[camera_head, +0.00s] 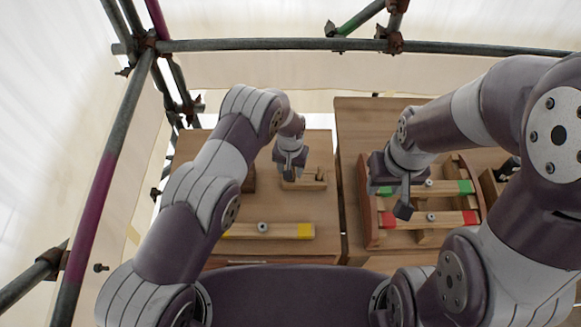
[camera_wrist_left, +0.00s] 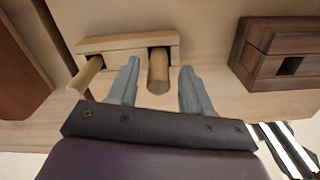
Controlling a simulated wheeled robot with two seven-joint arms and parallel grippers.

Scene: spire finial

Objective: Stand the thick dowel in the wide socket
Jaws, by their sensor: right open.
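The light wooden holder (camera_head: 305,185) sits on the left table, and it also shows in the left wrist view (camera_wrist_left: 105,43). A thick dowel (camera_wrist_left: 158,72) sticks out of its dark slot, and a thinner dowel (camera_wrist_left: 86,75) sticks out at its left end. My left gripper (camera_wrist_left: 158,95) is open, with one finger on each side of the thick dowel and gaps showing. In the head view this gripper (camera_head: 290,172) is over the holder. A dark wooden block (camera_wrist_left: 265,50) with a square hole lies to the right; which socket this is, I cannot tell. My right gripper (camera_head: 392,200) is open and apart.
On the right table, a brown rack (camera_head: 372,235) holds a green-ended bar (camera_head: 440,188) and a red-ended bar (camera_head: 445,218) under my right gripper. A yellow-ended bar (camera_head: 285,231) lies at the left table's front. A narrow gap separates the tables. Scaffold poles (camera_head: 250,44) stand behind.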

